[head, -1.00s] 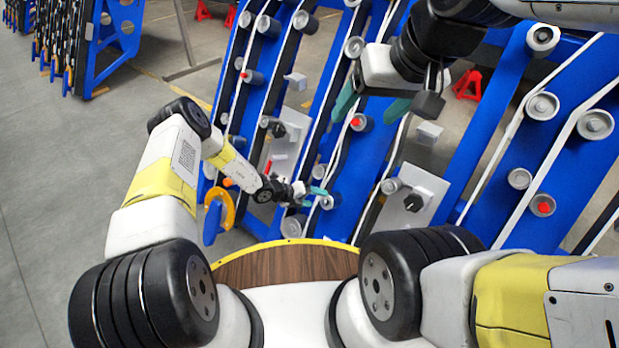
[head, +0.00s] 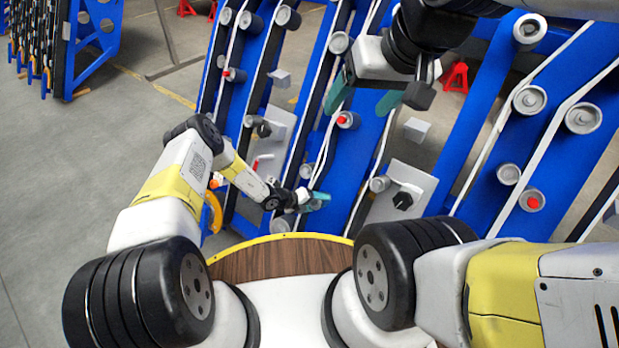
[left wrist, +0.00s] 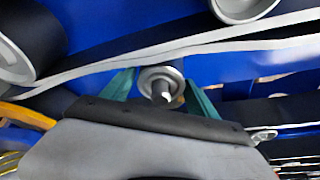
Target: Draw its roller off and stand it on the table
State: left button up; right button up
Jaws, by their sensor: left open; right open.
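My left gripper (head: 318,200) is open, low on the blue chassis (head: 468,131). In the left wrist view its two teal fingers stand on either side of a grey roller (left wrist: 160,76), seen end-on with a shaft tip at its middle. I cannot tell whether the fingers touch it. In the head view this roller is mostly hidden by the gripper. My right gripper (head: 364,97) is open and empty, above and to the right, in front of the chassis. A wood-topped surface with a yellow rim (head: 275,263) lies in front of my body.
Other rollers sit on the blue plates, some with red ends, such as one red-ended roller (head: 346,120) below my right gripper. White belts (head: 497,124) run along the plates. A grey plate with a black knob (head: 405,187) stands to the right. The wooden top is bare.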

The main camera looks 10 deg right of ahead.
pick_arm(q)
grip_shut()
jog(key=s+a+r, duration=0.6)
jog(key=s+a, duration=0.1)
jog(key=shift+s+a, duration=0.15)
jog(key=shift+a, duration=0.05)
dwell(1.9)
